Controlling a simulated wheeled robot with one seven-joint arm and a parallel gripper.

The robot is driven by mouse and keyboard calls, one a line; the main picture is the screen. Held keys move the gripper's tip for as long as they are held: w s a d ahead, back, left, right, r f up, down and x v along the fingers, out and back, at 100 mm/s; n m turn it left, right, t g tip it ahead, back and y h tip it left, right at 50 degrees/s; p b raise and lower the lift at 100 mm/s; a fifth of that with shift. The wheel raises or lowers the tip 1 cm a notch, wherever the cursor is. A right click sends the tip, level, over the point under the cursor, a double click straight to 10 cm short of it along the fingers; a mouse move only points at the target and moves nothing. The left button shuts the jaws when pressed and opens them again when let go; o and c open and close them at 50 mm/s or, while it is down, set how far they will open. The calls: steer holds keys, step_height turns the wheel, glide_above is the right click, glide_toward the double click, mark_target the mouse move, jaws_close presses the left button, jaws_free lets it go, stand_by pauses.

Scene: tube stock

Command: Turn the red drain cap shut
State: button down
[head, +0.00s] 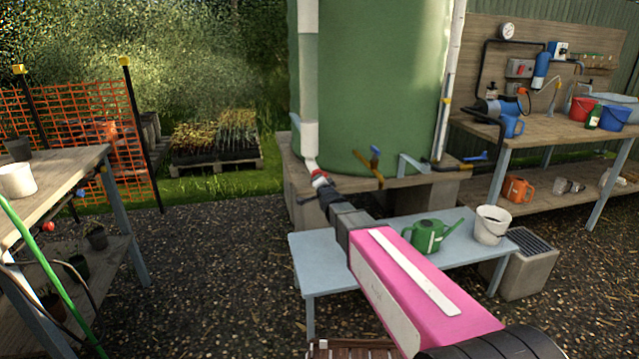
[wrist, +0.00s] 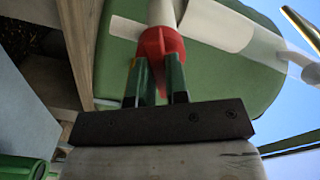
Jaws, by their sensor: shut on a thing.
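The red drain cap (head: 319,178) sits at the lower end of a white pipe (head: 309,130) in front of the large green tank (head: 385,80). In the wrist view the red cap (wrist: 159,44) shows close up, with wing-like sides. My gripper (wrist: 160,78) has its two green fingers on the lower part of the cap, one on each side, shut on it. In the head view my gripper (head: 325,190) reaches the cap from below, at the end of my pink arm. The finger contact faces are partly hidden by the cap.
A brass tap (head: 375,163) juts from the tank just right of the cap. Below stands a pale blue bench (head: 320,265) with a green watering can (head: 428,236) and a white bucket (head: 492,225). Gravel lies open to the left.

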steer(key=m, duration=0.5)
steer(key=shift+m, duration=0.4)
stand_by(0.4)
steer(key=c, duration=1.1)
jaws_free()
steer(key=shift+r, duration=0.1)
steer(key=shift+s, duration=0.1)
steer(key=v, duration=1)
steer(key=shift+s+d, duration=0.1)
steer(key=shift+s, duration=0.25)
